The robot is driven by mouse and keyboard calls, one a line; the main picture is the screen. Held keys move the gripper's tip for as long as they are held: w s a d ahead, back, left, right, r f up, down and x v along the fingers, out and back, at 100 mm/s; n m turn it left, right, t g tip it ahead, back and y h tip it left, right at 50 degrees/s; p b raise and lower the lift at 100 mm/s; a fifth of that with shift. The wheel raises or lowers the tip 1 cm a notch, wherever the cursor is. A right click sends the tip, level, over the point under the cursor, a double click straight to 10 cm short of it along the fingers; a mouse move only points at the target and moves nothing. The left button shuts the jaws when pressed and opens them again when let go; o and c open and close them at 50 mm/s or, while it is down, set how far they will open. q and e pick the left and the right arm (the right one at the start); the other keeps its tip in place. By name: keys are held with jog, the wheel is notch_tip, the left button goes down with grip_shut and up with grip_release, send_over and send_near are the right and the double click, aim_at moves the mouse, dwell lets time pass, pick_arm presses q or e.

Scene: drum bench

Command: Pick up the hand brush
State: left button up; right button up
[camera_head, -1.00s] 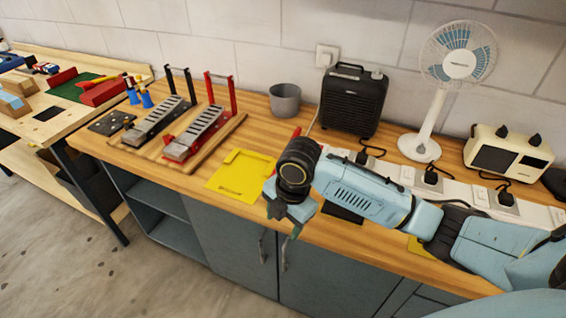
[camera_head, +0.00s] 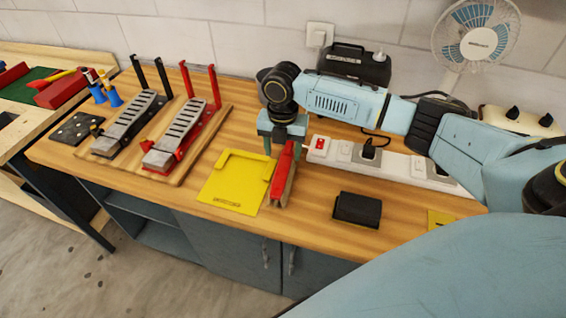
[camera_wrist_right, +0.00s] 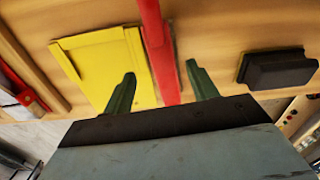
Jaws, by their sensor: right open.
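The hand brush (camera_head: 283,178), red with a paler side, lies on the wooden bench just right of the yellow plate, pointing toward the bench's front edge. My right gripper (camera_head: 282,148) is open above its far end, fingers pointing down. In the right wrist view the red brush (camera_wrist_right: 156,50) runs between the two green fingertips of the open gripper (camera_wrist_right: 161,72), with gaps on both sides. I cannot tell how far the fingertips are above the bench. My left gripper is not in view.
The yellow plate (camera_head: 232,185) lies left of the brush, and a black block (camera_head: 357,209) lies to its right. A white power strip (camera_head: 395,164) and black heater (camera_head: 347,62) stand behind. Two pedals on a wooden board (camera_head: 180,170) occupy the left.

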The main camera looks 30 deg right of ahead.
aim_at(284, 163)
jog(key=shift+f, duration=0.5)
jog(key=shift+s+f, duration=0.15)
jog(key=shift+f, duration=0.4)
notch_tip(284, 163, down, 4)
jog(key=shift+s+r, duration=0.1)
jog(key=shift+r, duration=0.05)
jog(key=shift+f, duration=0.35)
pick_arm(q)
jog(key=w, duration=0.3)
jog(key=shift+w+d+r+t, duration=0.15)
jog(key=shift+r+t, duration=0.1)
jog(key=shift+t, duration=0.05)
pick_arm(e)
jog(key=c, duration=1.2)
